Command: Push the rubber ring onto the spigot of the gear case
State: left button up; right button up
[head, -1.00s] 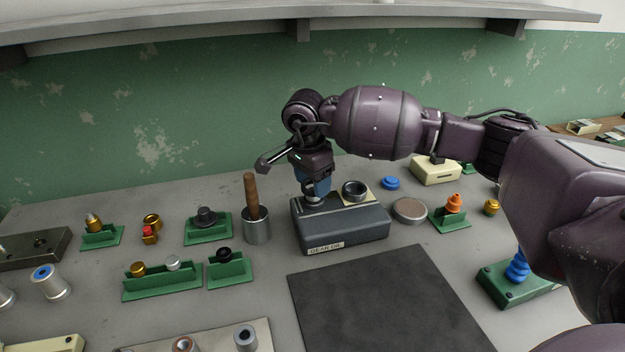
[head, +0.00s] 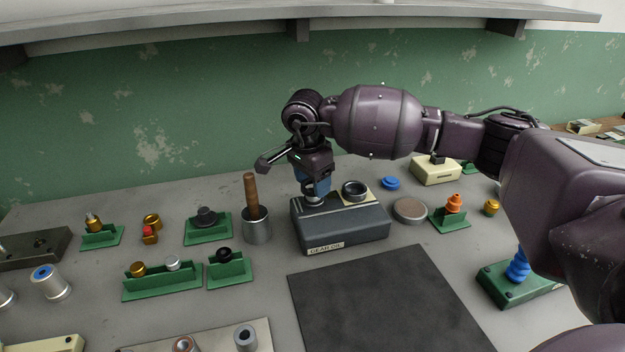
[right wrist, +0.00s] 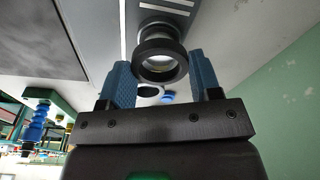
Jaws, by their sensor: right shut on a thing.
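The gear case (head: 345,228) is a dark grey box with a pale label on its front, standing behind the black mat. Its metal spigot (head: 313,198) rises from the left of its top, right under my right gripper (head: 315,187). I cannot tell how far the ring sits over the spigot. My left gripper is out of view.
A dark round collar (head: 355,189) stands on the case's right half. A metal cup with a wooden handle (head: 256,222) is close on the left; a round grey disc (head: 409,210) lies right. Green holders with small parts stand on both sides. The black mat (head: 385,300) is bare.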

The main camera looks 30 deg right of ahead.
jog(key=shift+f+b, duration=0.45)
jog(key=shift+f, duration=0.8)
jog(key=o, duration=1)
jog(key=shift+c, duration=0.2)
